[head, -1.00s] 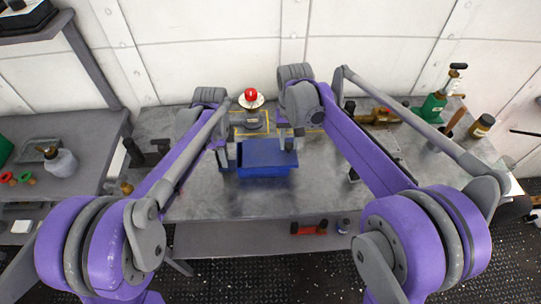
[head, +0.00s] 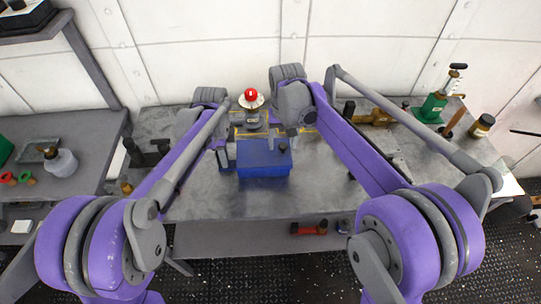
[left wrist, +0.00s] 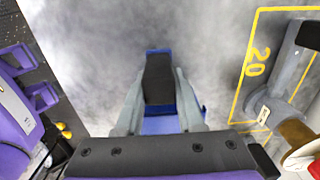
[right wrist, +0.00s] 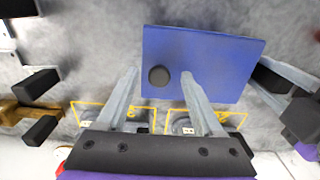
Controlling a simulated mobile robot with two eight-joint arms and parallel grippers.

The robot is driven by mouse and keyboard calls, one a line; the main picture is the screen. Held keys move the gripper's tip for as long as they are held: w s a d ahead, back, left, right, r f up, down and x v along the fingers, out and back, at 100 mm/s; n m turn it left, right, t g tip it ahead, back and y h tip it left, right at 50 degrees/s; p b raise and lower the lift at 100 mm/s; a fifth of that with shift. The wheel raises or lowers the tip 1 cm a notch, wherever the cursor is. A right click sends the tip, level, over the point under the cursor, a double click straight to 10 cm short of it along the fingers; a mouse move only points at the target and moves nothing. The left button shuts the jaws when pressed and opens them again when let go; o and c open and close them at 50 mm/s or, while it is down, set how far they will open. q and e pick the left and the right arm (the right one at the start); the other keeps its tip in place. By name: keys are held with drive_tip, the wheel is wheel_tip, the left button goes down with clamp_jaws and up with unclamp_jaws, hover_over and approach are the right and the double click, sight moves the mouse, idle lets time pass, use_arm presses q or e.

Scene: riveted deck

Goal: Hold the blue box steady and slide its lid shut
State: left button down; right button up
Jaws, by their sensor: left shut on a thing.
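The blue box (head: 263,171) stands on the grey workbench. Its flat blue lid (right wrist: 215,60) covers the top in the right wrist view, and I see no gap there. A round black knob (right wrist: 158,76) sits near one end of the lid. My left gripper (head: 224,156) is at the box's left side. In the left wrist view this gripper (left wrist: 160,85) is shut on a dark upright part of the box, with blue showing around it. My right gripper (right wrist: 160,73) is open, one finger on each side of the knob; I cannot tell whether they touch it.
A red button (head: 251,95) on a round base stands behind the box. Yellow outlines mark the bench near it. The bench front is clear.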

wheel_tip(320, 180, up, 17)
idle(1.0)
use_arm(q)
drive_tip(key=shift+c, duration=2.2)
unclamp_jaws()
